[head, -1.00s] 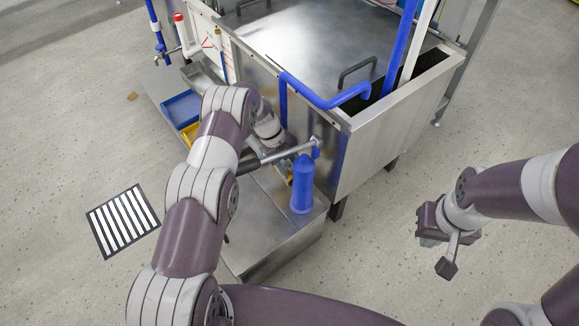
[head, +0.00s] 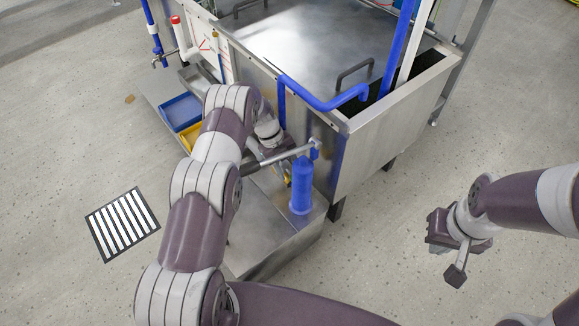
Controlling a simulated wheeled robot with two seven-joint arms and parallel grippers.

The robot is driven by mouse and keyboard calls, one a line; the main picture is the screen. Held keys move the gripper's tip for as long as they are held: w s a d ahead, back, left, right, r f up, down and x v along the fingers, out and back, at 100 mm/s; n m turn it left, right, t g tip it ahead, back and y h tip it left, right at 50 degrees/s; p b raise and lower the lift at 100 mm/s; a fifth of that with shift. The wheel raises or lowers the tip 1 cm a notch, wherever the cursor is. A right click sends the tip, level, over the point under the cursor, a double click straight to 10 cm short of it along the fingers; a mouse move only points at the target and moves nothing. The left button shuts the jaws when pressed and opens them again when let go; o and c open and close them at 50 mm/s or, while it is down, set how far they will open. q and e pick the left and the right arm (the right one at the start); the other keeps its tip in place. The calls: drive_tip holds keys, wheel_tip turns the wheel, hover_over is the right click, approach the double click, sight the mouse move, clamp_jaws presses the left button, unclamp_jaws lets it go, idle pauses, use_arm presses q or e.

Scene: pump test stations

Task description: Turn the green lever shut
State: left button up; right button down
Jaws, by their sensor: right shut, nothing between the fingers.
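No green lever can be made out in the head view. My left arm reaches forward to the side of the steel tank (head: 329,162). My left gripper (head: 284,168) is low beside the tank wall, behind a grey bar handle (head: 283,155) and next to a blue upright cylinder (head: 301,188). It is mostly hidden by the bar and my own arm, so its fingers and anything at them cannot be seen. My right gripper (head: 440,232) is shut and empty, over bare floor to the right of the tank.
A steel plinth (head: 265,235) carries the blue cylinder. A blue tray (head: 181,111) and a yellow tray (head: 190,134) sit left of the tank. Blue pipe (head: 322,101) bends over the tank's edge. A striped floor grate (head: 122,225) lies left; the floor at right is clear.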

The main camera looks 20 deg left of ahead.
use_arm(q)
drive_tip(key=p+v, duration=0.4)
drive_tip(key=v, duration=0.8)
drive_tip(key=shift+a+r, duration=0.15)
drive_tip(key=shift+r, duration=0.15)
drive_tip(key=shift+w, duration=0.15)
